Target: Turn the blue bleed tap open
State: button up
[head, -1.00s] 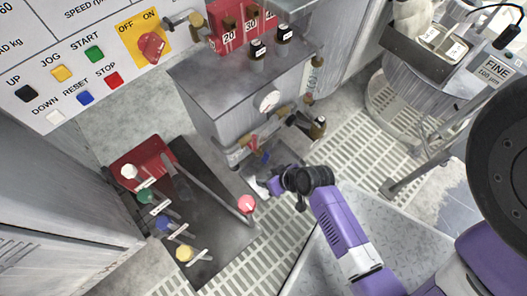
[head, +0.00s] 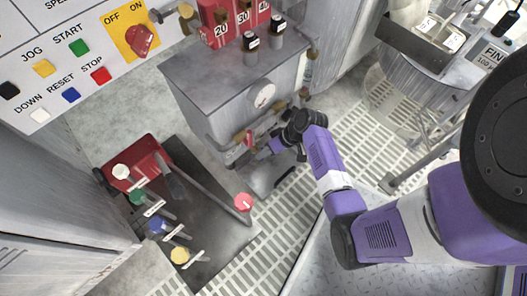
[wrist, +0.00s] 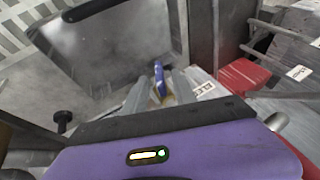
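A small blue tap lever (wrist: 159,78) shows in the middle of the wrist view, low at the tank's piping, with a brass-coloured part below it. My gripper (wrist: 163,96) is at the lever, its grey fingers on either side, apart. I cannot tell whether either finger touches it. In the head view my gripper (head: 270,148) is at the front lower pipes of the grey tank (head: 225,95), and the blue lever is hidden or cannot be told from the gripper there.
A red-handled valve (head: 249,138) and a gauge (head: 264,96) are close to my gripper. A red unit (head: 145,163) with white, green, blue and yellow knobs stands at the left, with a pink-knobbed lever (head: 244,202). Grated floor (head: 285,215) is clear in front.

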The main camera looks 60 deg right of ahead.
jog(key=shift+x, duration=0.95)
jog(key=shift+c, duration=0.4)
grip_shut()
jog(key=shift+a+r, duration=0.1)
